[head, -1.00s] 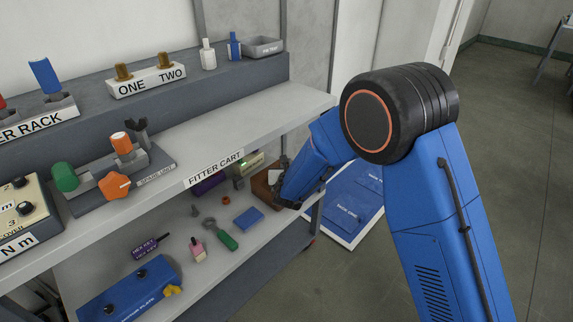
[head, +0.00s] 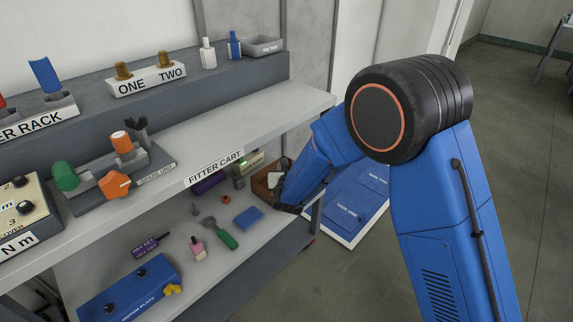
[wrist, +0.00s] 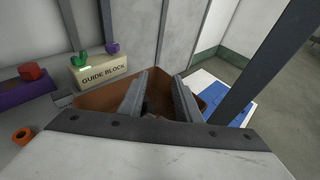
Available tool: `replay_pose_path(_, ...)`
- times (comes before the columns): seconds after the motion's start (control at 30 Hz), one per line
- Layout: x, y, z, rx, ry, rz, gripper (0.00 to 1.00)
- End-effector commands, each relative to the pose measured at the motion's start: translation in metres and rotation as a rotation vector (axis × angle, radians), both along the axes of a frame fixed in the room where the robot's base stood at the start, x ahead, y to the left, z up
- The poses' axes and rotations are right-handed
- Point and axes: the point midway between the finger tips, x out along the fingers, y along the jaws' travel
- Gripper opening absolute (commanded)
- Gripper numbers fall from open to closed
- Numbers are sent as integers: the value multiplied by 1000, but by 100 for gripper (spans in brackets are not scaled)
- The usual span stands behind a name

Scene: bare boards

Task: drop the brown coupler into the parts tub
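No part is plainly marked as the brown coupler. A small orange-brown ring (head: 226,198) lies on the lower shelf, and it also shows in the wrist view (wrist: 22,136). A brown open box (head: 262,184) stands at the shelf's far right end; in the wrist view its wall (wrist: 97,101) shows below my gripper. A grey tray (head: 264,46) with a label too small to read stands on the upper rack; I cannot tell which is the parts tub. My gripper (wrist: 162,76) is at the brown box, fingers apart, with nothing seen clasped. In the head view my gripper (head: 289,208) is partly hidden.
A cream guide block (wrist: 100,73) and a purple block (wrist: 24,97) stand left of the box. A green-handled wrench (head: 226,240) and a blue block (head: 249,217) lie nearer. Two brown-gold knobs (head: 164,60) stand on the ONE TWO block. A post (wrist: 262,70) rises at right.

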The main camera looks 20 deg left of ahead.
Motion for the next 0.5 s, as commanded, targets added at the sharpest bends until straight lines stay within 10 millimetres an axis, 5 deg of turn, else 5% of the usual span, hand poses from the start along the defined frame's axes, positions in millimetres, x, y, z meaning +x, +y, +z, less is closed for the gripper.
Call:
replay_pose_path(0.2,-40,-16,14,1,0,2,31)
replay_pose_path(0.5,-74,-30,24,0,1,1,31)
